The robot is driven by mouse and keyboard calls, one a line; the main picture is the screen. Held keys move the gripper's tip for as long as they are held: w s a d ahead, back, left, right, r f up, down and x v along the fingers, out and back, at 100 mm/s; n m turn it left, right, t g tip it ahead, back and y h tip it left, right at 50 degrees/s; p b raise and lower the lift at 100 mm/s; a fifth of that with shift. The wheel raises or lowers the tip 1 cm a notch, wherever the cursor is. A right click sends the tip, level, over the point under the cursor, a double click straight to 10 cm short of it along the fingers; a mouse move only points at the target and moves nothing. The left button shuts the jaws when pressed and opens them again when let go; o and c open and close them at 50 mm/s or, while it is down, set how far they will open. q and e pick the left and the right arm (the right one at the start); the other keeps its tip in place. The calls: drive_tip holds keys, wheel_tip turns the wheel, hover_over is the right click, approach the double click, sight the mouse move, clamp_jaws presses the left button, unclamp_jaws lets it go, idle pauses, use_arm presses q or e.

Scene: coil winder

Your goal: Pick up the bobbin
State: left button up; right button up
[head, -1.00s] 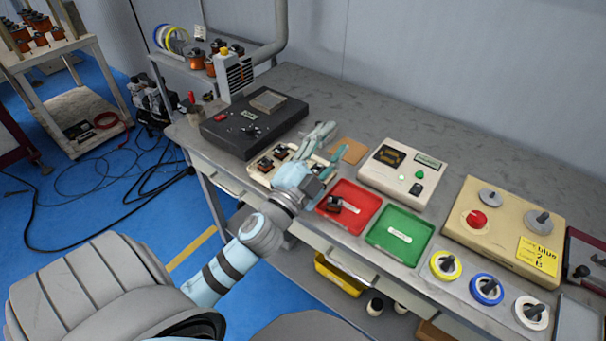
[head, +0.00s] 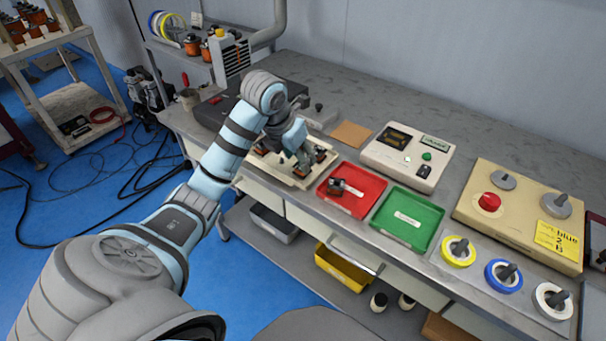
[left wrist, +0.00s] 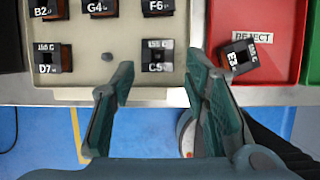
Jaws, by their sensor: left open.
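Several dark bobbins with white labels sit in a cream tray (head: 283,179) on the bench. In the left wrist view the bobbin marked C5 (left wrist: 157,57) stands in the tray's front row, with the bobbin marked D7 (left wrist: 54,57) to its left. My left gripper (head: 297,158) points down over the tray, partly hiding it. In the left wrist view my left gripper (left wrist: 160,66) is open and empty, its two fingertips on either side of C5 in the picture; I cannot tell the height gap. My right gripper is not in view.
A red reject tray (head: 366,206) right of the cream tray holds one bobbin (head: 337,187). A green tray (head: 408,220) lies beside it. A dark machine (head: 213,112) stands behind the cream tray. A tester box (head: 408,157) and spools sit further right.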

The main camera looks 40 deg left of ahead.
use_arm(q)
drive_tip(key=b+x, duration=0.1)
drive_tip(key=x, duration=0.4)
drive_tip(key=shift+a, duration=0.15)
drive_tip(key=c, duration=0.9)
drive_tip(key=shift+r, duration=0.15)
wheel_tip(320, 180, up, 7)
drive_tip(key=shift+r+p, duration=0.1)
drive_tip(key=shift+p, duration=1.05)
wheel_tip(320, 180, up, 13)
drive_tip(key=p, duration=1.2)
